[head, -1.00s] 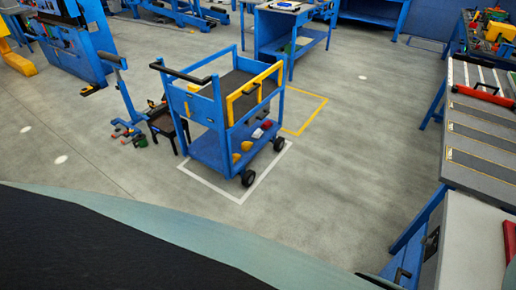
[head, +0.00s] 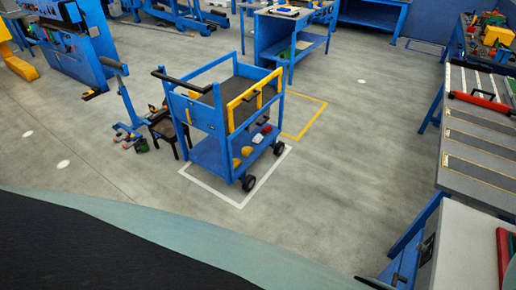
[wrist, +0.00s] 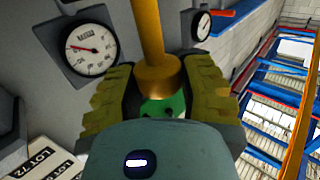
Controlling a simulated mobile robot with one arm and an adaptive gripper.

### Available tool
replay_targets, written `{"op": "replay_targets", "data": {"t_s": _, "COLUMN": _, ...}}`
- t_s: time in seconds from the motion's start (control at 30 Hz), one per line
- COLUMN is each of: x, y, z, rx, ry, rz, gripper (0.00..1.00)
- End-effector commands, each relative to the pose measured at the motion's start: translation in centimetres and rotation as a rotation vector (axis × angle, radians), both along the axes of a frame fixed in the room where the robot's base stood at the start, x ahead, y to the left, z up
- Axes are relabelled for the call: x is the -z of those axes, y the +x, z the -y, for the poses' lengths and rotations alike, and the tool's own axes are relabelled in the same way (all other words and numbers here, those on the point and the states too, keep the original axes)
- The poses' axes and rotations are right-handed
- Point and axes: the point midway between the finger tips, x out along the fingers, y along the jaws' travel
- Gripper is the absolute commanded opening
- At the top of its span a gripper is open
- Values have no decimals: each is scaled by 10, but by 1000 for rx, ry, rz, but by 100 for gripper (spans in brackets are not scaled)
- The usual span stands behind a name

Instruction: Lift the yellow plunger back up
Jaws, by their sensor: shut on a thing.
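The yellow plunger (wrist: 152,35) shows in the wrist view as a golden rod coming down from the top edge to a wider collar. My gripper (wrist: 158,84) has its two ridged olive fingers on either side of the collar, shut on it. A green part (wrist: 165,105) shows just below the collar, partly hidden by my gripper's body. The upper end of the rod is out of frame. Neither the plunger nor my gripper shows in the head view.
A round gauge (wrist: 90,50) sits close to my left finger, and a second gauge (wrist: 201,25) is at the upper right. A blue cart (head: 212,155) stands on open floor. A grey workbench (head: 485,150) runs along the right side.

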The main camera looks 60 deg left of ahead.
Motion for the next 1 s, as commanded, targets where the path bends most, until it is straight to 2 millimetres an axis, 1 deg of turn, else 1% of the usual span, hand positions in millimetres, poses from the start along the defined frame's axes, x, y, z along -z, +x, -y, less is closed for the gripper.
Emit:
{"op": "replay_targets", "data": {"t_s": 0.03, "x": -6, "y": 3, "z": 0, "rx": -5, "ry": -10, "rz": 15, "gripper": 43}}
{"op": "replay_targets", "data": {"t_s": 0.07, "x": -6, "y": 3, "z": 1, "rx": -5, "ry": -9, "rz": 15, "gripper": 46}}
{"op": "replay_targets", "data": {"t_s": 0.3, "x": -4, "y": 2, "z": 0, "rx": -4, "ry": -6, "rz": 9, "gripper": 71}}
{"op": "replay_targets", "data": {"t_s": 0.53, "x": -2, "y": 1, "z": 0, "rx": -3, "ry": -4, "rz": 7, "gripper": 72}}
{"op": "replay_targets", "data": {"t_s": 0.63, "x": 1, "y": 1, "z": 0, "rx": -2, "ry": -4, "rz": 6, "gripper": 72}}
{"op": "replay_targets", "data": {"t_s": 0.77, "x": 14, "y": 0, "z": 1, "rx": 1, "ry": -1, "rz": 6, "gripper": 72}}
{"op": "replay_targets", "data": {"t_s": 0.97, "x": 45, "y": -1, "z": 0, "rx": 2, "ry": 2, "rz": 4, "gripper": 72}}
{"op": "replay_targets", "data": {"t_s": 1.0, "x": 41, "y": -4, "z": -2, "rx": 0, "ry": 1, "rz": 2, "gripper": 72}}
